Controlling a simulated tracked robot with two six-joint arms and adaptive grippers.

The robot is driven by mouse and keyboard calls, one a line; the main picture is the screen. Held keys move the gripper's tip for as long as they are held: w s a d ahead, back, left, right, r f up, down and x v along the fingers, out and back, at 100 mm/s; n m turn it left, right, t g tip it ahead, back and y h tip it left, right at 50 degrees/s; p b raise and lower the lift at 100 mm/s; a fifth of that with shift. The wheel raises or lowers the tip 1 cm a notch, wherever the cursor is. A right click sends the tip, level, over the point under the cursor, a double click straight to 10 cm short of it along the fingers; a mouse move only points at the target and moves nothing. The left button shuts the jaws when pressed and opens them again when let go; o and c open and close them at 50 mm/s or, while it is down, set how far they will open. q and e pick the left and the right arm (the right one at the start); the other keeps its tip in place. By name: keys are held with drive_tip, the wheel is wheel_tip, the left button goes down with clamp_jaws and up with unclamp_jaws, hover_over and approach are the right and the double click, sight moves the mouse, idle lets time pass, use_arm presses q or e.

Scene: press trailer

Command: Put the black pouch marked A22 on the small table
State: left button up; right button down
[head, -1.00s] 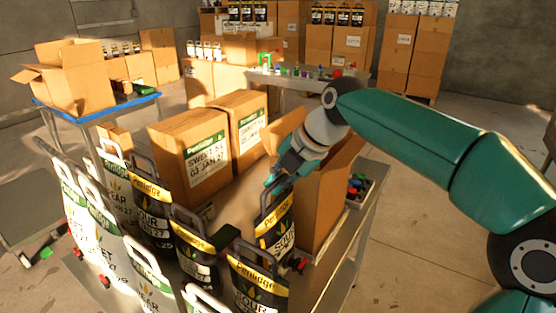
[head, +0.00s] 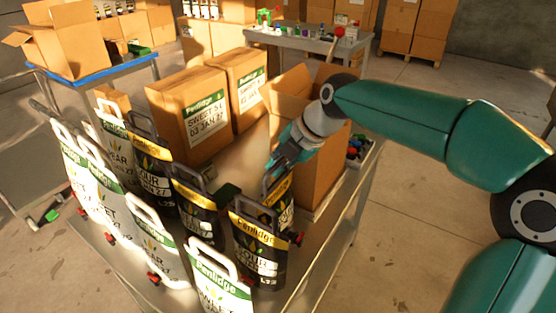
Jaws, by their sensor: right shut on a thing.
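My right gripper (head: 279,168) is shut on the top handle of a black pouch (head: 285,208) with a yellow Penlidge band. This pouch is upright, beside the open carton, partly hidden by the black pouch (head: 258,252) in front. Other black pouches (head: 151,170) (head: 193,208) stand to the left. I cannot read A22 on any of them. A table with a blue edge (head: 130,64) stands at the back left and a grey table (head: 325,48) at the back. I cannot tell which is the small table. My left gripper is out of view.
White pouches (head: 150,240) (head: 218,285) crowd the left and front of the metal bench. Closed cartons (head: 190,115) and an open carton (head: 322,165) stand behind. The floor at right is clear.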

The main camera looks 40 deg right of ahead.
drive_tip(key=shift+r, duration=0.15)
drive_tip(key=c, duration=1.6)
unclamp_jaws()
drive_tip(key=shift+f, duration=0.2)
drive_tip(key=o, duration=0.4)
drive_tip(key=shift+s, duration=0.1)
drive_tip(key=shift+r, duration=0.2)
drive_tip(key=v, duration=1.1)
drive_tip(key=shift+s+r+b, duration=0.25)
drive_tip(key=shift+s+b, duration=0.05)
drive_tip(key=shift+s+d, duration=0.1)
